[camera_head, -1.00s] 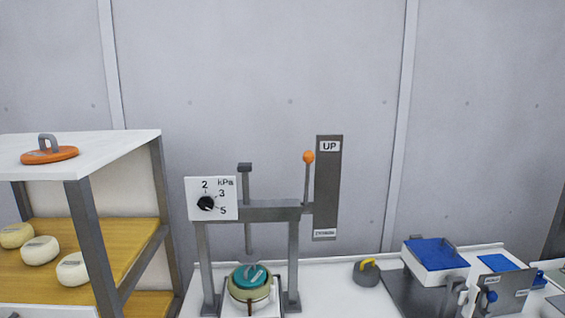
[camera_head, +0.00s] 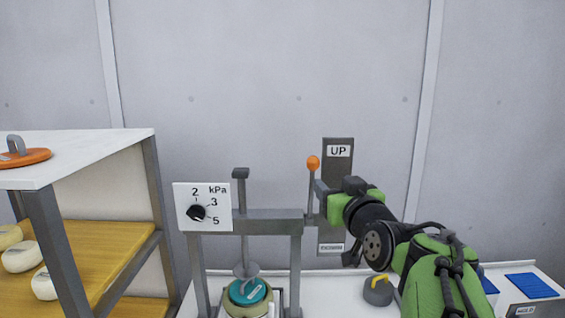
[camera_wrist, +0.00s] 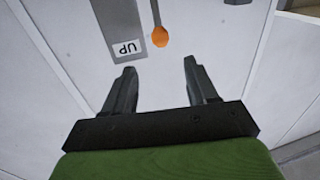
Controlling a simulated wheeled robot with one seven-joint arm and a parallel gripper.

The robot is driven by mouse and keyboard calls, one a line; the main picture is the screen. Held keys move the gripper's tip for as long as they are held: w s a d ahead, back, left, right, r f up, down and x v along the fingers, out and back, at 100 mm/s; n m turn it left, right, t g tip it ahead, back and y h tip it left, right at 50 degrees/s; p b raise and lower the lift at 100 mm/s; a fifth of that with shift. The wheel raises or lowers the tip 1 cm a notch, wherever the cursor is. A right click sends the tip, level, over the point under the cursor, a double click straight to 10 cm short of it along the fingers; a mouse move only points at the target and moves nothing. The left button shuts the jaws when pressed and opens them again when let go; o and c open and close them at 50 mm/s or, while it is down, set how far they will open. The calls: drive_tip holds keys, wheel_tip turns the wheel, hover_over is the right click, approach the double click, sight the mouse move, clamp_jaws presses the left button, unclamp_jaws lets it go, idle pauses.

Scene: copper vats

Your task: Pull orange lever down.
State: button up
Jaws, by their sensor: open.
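The lever's orange ball knob (camera_head: 313,162) tops a thin grey rod on the press frame, left of a dark plate marked UP (camera_head: 338,180). The rod stands upright. My gripper (camera_head: 322,200) is just below and right of the knob in the head view, in front of the plate's lower part. In the wrist view the open, empty fingers (camera_wrist: 160,66) point towards the orange knob (camera_wrist: 160,36), which lies beyond the tips, roughly midway between them. The knob is not between the fingers. The plate's lower part is partly hidden by my arm.
The press frame (camera_head: 268,222) carries a kPa dial (camera_head: 203,207) and holds a teal-lidded round piece (camera_head: 248,292). A shelf with a white top (camera_head: 75,150) stands left. A grey weight with yellow handle (camera_head: 378,291) and a blue tray (camera_head: 530,286) are right.

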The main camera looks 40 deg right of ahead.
sight(315, 165)
drive_tip(key=p+x, duration=0.4)
drive_tip(key=x, duration=1.1)
drive_tip(key=shift+p, duration=0.4)
drive_tip(key=shift+c, duration=0.7)
clamp_jaws()
